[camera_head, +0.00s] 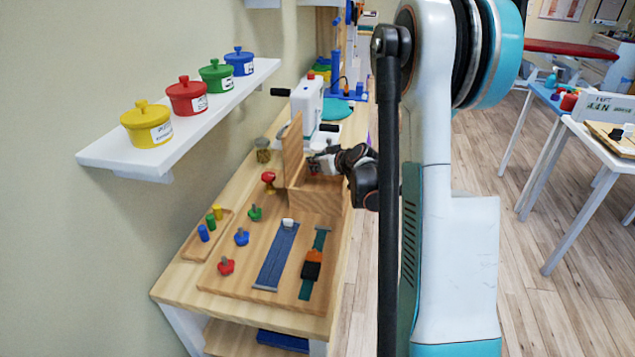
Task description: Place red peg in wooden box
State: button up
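The wooden box (316,196) stands at the far end of the wooden board on the bench, with its lid (293,150) raised upright on the left. My gripper (314,166) reaches in from the right over the box opening, close to the lid. A small bit of red, which looks like the red peg (315,169), shows between the fingertips and appears held above the box. The fingers are small and dark, and the box's inside is mostly hidden.
A small tray (191,246) holds blue, green and yellow pegs. Several coloured knobs and two straps lie on the board (235,277). A white machine (306,105) stands behind the box. A wall shelf (115,152) with coloured pots is at left.

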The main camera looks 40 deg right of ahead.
aim_at(316, 175)
jog(key=shift+f+b, duration=0.9)
jog(key=shift+f, duration=1.65)
jog(key=shift+f, duration=0.1)
jog(key=o, duration=0.8)
jog(key=shift+s+r, duration=0.1)
jog(key=shift+r, duration=0.1)
jog(key=p+v, duration=0.4)
jog(key=v, duration=0.7)
jog(key=shift+s, duration=0.4)
jog(key=shift+r, duration=0.1)
